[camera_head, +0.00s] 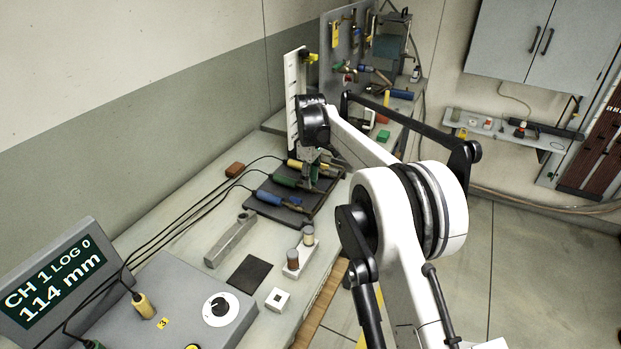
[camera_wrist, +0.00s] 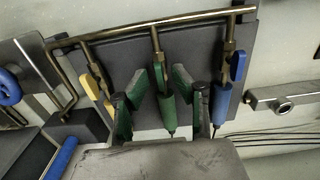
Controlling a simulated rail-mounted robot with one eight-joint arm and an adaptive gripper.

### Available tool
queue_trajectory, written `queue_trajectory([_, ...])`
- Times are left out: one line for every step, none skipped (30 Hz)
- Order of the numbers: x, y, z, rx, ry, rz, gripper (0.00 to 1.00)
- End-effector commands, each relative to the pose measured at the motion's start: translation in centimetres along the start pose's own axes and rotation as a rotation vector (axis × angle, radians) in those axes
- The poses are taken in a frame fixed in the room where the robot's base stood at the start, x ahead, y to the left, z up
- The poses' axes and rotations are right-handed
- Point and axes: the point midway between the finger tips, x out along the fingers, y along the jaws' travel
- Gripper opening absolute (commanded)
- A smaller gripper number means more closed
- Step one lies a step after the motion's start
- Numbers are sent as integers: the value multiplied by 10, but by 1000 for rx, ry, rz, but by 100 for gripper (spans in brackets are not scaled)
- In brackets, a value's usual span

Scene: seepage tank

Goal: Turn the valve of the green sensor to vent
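The green sensor (camera_wrist: 167,112) hangs in the middle of a brass pipe (camera_wrist: 150,27) in the wrist view, between a yellow sensor (camera_wrist: 91,88) and a blue sensor (camera_wrist: 221,103). In the head view the green sensor (camera_head: 285,180) lies on the dark board, partly covered by my gripper. My gripper (camera_wrist: 161,92) is open, with one green-padded finger on each side of the green sensor's fitting. It looks empty, though contact is hard to judge. The green valve lever is small and unclear between the fingers. The blue sensor's blue lever (camera_wrist: 238,66) lies along its fitting.
A console with a display (camera_head: 55,280) reads CH 1, LOG 0, 114 mm. Cables run from it to the sensors. A tool panel (camera_head: 343,60) stands behind.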

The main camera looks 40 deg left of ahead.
Motion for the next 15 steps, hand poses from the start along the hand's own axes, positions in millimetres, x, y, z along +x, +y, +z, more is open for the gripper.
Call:
queue_trajectory([0, 0, 0, 0, 0, 0, 18])
queue_trajectory([0, 0, 0, 0, 0, 0, 14])
queue_trajectory([0, 0, 0, 0, 0, 0, 9])
queue_trajectory([0, 0, 0, 0, 0, 0, 5])
queue_trajectory([0, 0, 0, 0, 0, 0, 1])
queue_trajectory([0, 0, 0, 0, 0, 0, 0])
queue_trajectory([0, 0, 0, 0, 0, 0, 0])
queue_trajectory([0, 0, 0, 0, 0, 0, 0])
queue_trajectory([0, 0, 0, 0, 0, 0, 0])
queue_trajectory([0, 0, 0, 0, 0, 0, 0])
queue_trajectory([0, 0, 0, 0, 0, 0, 0])
queue_trajectory([0, 0, 0, 2, 0, 0, 0])
queue_trajectory([0, 0, 0, 3, 0, 0, 0])
queue_trajectory([0, 0, 0, 6, 0, 0, 0])
queue_trajectory([0, 0, 0, 11, 0, 0, 0])
